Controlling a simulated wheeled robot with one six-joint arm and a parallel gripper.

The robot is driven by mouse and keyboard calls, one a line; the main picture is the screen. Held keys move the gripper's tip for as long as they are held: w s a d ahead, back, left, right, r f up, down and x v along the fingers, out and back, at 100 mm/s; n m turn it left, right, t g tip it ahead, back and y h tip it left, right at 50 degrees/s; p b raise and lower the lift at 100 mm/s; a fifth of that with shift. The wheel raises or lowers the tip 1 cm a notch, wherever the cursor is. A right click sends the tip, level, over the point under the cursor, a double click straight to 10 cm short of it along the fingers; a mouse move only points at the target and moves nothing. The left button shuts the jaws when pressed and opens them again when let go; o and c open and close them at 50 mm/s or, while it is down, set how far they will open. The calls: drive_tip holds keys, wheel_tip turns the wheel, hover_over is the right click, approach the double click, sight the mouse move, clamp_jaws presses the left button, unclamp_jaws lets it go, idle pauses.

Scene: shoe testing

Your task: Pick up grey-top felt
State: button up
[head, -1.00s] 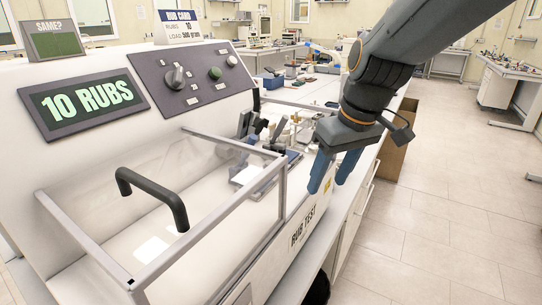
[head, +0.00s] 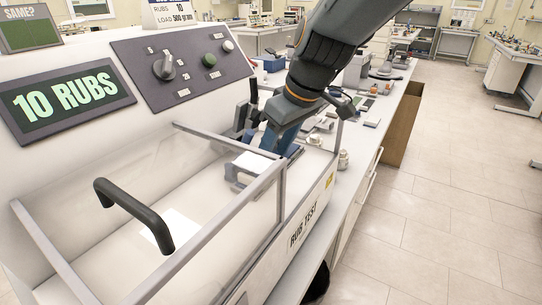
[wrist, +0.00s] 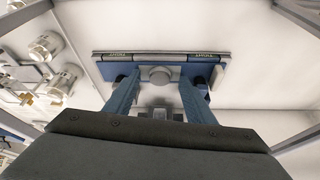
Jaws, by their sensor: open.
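My gripper (head: 279,140) points down inside the rub-test machine, at the far end of its bed. In the wrist view its two blue fingers (wrist: 160,84) are apart, on either side of a small block with light and grey faces (wrist: 160,115). I cannot tell for sure which piece is the grey-top felt. In the head view a white pad (head: 254,162) shows beside the fingers, whose tips are partly hidden.
A clear-walled guard with a grey frame (head: 226,152) and a black handle (head: 136,214) stands in front. The control panel (head: 183,66) rises behind at left.

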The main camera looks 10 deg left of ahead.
drive_tip(key=shift+c, duration=0.3)
drive_tip(key=c, duration=1.1)
drive_tip(key=shift+o, duration=0.2)
